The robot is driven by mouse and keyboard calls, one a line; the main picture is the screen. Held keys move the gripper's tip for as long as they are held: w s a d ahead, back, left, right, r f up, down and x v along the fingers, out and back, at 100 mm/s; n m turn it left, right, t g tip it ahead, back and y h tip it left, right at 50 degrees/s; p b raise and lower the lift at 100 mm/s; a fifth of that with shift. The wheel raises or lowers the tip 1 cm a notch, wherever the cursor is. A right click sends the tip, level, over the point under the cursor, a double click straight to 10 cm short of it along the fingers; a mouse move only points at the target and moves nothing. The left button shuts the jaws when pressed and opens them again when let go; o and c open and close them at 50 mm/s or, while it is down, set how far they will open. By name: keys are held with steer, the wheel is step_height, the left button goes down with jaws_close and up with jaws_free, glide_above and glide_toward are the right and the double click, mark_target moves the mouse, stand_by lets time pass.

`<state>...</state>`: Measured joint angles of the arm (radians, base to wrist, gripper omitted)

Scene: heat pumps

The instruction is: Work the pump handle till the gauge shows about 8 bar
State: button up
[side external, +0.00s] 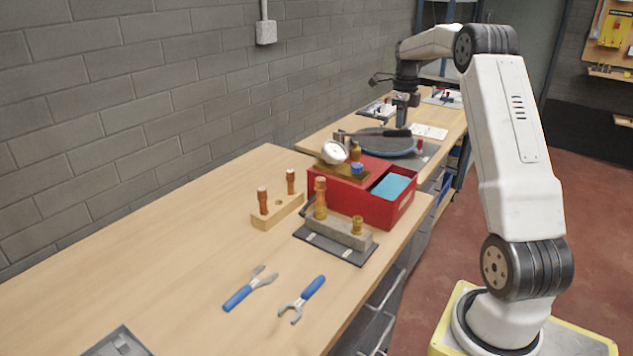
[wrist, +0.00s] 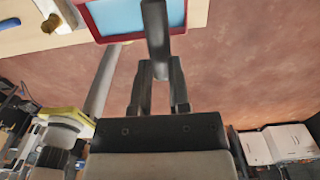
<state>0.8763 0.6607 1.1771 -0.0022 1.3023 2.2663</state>
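The test pump is a red box (side external: 380,208) with a blue opening (side external: 391,187) on top, standing on the bench. Its white round gauge (side external: 334,152) faces the side camera, but the dial is too small to read. The black pump handle (side external: 375,132) lies about level above the box. My gripper (side external: 402,124) is at the handle's far right end. In the wrist view the handle (wrist: 155,25) runs between the fingertips of my gripper (wrist: 160,65), which look closed on it. The contact is small in the side view. The red box rim (wrist: 98,32) shows beyond.
A grey block with brass fittings (side external: 340,232) stands in front of the pump. A wooden holder (side external: 275,214) with copper pieces is to its left. Two blue-handled wrenches (side external: 250,288) lie on the near bench (side external: 170,240). A round dark pan-like object (side external: 385,148) lies behind the pump.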

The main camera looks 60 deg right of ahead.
steer(key=shift+r, duration=1.6)
steer(key=shift+w+a+f+n, duration=0.15)
steer(key=shift+w+a+n, duration=0.15)
steer(key=shift+a, duration=0.1)
steer(key=w+a+f+n+t, duration=0.1)
steer(key=w+a+f+n, duration=0.15)
steer(key=a+n, duration=0.7)
steer(key=w+a+f+n, duration=0.2)
steer(key=a+f+n, duration=0.35)
steer(key=a, duration=0.75)
steer(key=s+a+f+n, duration=0.3)
steer(key=s+a+n, duration=0.3)
steer(key=a+n, duration=0.3)
steer(key=s+a+f+n+t, duration=0.1)
steer(key=s+a+f+n, duration=0.3)
steer(key=a+n, duration=0.6)
steer(key=shift+s+a+n+t, duration=0.25)
steer(key=shift+s+n, duration=0.45)
steer(key=shift+s, duration=0.55)
